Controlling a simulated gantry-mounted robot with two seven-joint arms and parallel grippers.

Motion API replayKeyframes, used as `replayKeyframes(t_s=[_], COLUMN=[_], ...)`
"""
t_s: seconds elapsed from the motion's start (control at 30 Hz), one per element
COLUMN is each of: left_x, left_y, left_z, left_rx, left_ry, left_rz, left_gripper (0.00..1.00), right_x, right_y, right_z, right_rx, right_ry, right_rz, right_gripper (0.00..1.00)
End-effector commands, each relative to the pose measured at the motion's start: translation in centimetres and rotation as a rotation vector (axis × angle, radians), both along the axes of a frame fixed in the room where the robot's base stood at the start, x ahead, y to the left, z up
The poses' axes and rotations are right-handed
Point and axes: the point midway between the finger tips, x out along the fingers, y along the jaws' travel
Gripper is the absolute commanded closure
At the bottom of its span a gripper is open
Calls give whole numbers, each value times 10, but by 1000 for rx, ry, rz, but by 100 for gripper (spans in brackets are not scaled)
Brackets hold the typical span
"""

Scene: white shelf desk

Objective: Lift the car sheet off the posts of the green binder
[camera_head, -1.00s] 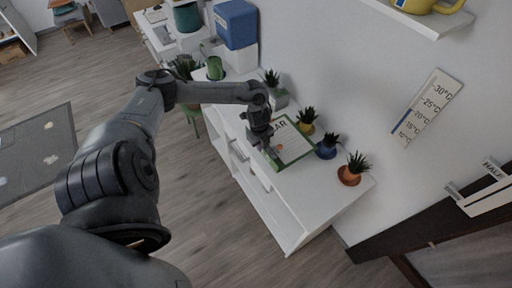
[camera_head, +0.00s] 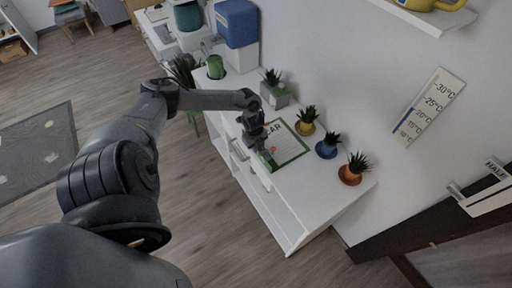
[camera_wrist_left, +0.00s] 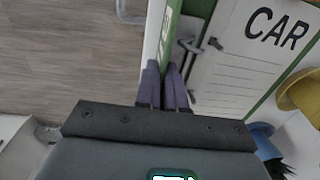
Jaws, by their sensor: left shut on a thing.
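The green binder (camera_head: 303,153) lies open on the white shelf desk, with its green spine (camera_wrist_left: 170,22) along the desk's front edge in the left wrist view. The white car sheet (camera_head: 284,147) lies on it, marked "CAR". In the left wrist view the car sheet (camera_wrist_left: 245,62) lies right of the spine, by dark metal posts (camera_wrist_left: 194,47). My left gripper (camera_head: 268,160) is over the binder's front side. In the wrist view its fingers (camera_wrist_left: 163,68) straddle the green spine and are shut on it, beside the posts. The sheet is outside the fingers. My right gripper is out of view.
Potted plants in a yellow pot (camera_head: 305,128), a blue pot (camera_head: 326,149) and an orange pot (camera_head: 349,175) stand behind and right of the binder. A grey planter (camera_head: 274,96) stands to its left.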

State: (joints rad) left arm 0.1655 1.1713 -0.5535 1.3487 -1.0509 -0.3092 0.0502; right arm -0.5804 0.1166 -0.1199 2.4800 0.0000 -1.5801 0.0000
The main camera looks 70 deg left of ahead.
Motion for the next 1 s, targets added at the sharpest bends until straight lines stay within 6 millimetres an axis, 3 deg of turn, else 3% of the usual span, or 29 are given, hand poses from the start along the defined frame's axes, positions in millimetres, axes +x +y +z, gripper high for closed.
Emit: replayKeyframes(t_s=[0.17,0.2,0.33,0.73,1.0], left_x=[1,0,0,0,-3], left_y=[0,0,0,0,0], left_z=[-2,-2,-2,7,49], left_rx=[0,0,0,0,3], left_ry=[-2,0,0,0,1], left_rz=[1,0,0,-1,-3], left_gripper=[100,87,67,66,66], right_x=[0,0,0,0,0], right_y=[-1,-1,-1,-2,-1], right_z=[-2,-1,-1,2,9], right_rx=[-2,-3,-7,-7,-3], right_ry=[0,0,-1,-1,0], right_rz=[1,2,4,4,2], right_gripper=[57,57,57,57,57])
